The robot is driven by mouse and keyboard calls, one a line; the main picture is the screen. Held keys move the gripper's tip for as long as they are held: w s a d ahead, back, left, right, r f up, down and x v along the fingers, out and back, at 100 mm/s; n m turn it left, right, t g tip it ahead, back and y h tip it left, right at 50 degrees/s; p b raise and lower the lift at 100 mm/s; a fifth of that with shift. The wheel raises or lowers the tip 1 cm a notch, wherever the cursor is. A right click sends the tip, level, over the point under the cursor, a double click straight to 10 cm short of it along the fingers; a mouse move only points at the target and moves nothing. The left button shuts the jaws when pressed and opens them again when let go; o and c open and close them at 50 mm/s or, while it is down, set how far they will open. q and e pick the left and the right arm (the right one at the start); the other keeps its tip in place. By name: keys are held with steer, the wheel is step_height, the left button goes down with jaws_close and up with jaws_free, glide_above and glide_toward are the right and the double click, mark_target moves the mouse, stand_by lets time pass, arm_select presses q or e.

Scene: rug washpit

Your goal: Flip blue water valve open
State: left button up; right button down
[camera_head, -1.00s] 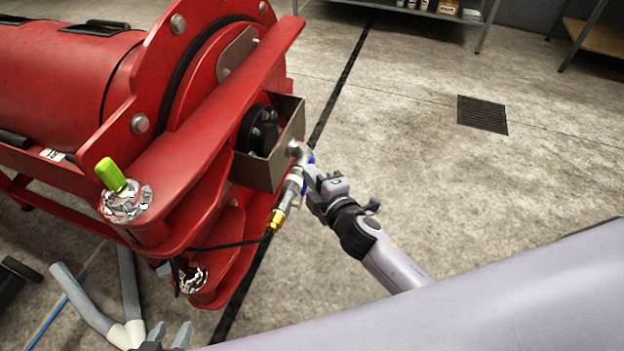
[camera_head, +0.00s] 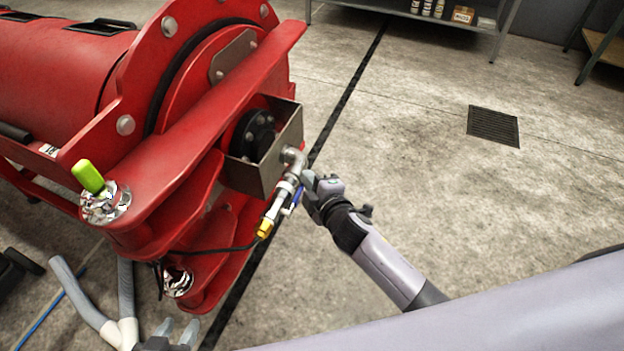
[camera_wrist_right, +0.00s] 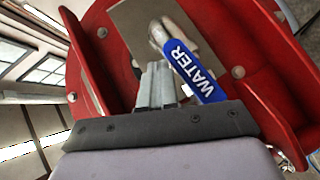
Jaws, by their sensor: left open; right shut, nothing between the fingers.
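The blue water valve handle (camera_head: 295,201) lies close along the silver pipe fitting (camera_head: 283,190) on the red machine's end, pointing down toward the yellow connector (camera_head: 265,228). In the right wrist view the handle (camera_wrist_right: 195,70) is large and reads "WATER". My right gripper (camera_head: 308,180) is shut and empty just right of the handle. In the wrist view its fingers (camera_wrist_right: 157,82) are beside the handle's left side; whether they touch it I cannot tell. My left gripper (camera_head: 178,330) is open at the bottom edge, far from the valve.
The red machine (camera_head: 170,190) fills the left, with a steel bracket (camera_head: 270,165) around the pipe joint. A black cable and grey hoses (camera_head: 85,300) hang below. Open concrete floor with a drain grate (camera_head: 493,126) lies to the right.

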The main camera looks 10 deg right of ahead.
steer(key=shift+w+f, duration=0.15)
steer(key=shift+f, duration=0.1)
steer(key=shift+d+r, duration=0.1)
steer(key=shift+r, duration=0.05)
stand_by(0.4)
steer(key=s+d+r+p, duration=0.2)
steer(key=r+p, duration=0.1)
steer(key=r, duration=0.2)
steer(key=s+d+r+p, duration=0.2)
steer(key=d+r+p, duration=0.1)
steer(key=r, duration=0.2)
steer(key=shift+s+d+r, duration=0.25)
steer(key=shift+s+r, duration=0.05)
steer(key=shift+r, duration=0.1)
stand_by(0.4)
